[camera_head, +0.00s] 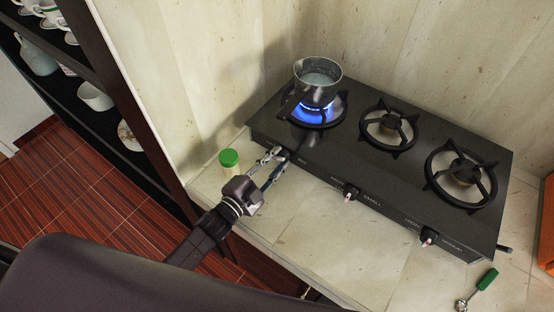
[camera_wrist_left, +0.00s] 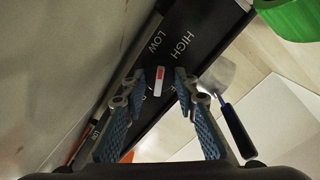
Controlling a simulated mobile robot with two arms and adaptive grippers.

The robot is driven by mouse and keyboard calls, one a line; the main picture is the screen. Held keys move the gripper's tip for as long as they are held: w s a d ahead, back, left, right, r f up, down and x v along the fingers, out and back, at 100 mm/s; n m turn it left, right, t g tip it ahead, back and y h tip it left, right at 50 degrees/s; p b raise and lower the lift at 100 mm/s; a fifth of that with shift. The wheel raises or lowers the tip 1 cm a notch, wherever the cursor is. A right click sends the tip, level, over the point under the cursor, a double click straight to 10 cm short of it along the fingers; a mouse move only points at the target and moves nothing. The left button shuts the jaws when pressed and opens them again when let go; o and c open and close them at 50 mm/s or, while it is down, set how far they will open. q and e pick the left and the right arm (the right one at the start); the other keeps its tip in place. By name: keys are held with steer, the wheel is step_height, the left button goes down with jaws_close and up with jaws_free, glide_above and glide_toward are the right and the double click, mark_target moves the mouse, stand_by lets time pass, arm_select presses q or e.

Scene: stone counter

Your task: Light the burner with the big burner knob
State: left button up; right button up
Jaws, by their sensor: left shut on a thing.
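The black stove (camera_head: 345,165) has three burners in a row. The left burner (camera_head: 318,116) shows a blue flame under a metal pot (camera_head: 318,80) with pale contents. My left gripper (camera_head: 279,158) is at the left end of the stove's front panel. It is shut on the left burner knob there, which it mostly hides in the head view. In the left wrist view, the knob's white strip with a red mark (camera_wrist_left: 158,78) shows between the two fingers, near the words HIGH and LOW. My right gripper is not in view.
A jar with a green lid (camera_head: 229,158) stands just left of my left gripper. The middle knob (camera_head: 351,192) and the right knob (camera_head: 428,236) stick out of the front panel. A green-handled utensil (camera_head: 487,280) lies at the right.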

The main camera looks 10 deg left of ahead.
arm_select(q)
steer(key=o, duration=1.2)
steer(key=shift+c, duration=0.2)
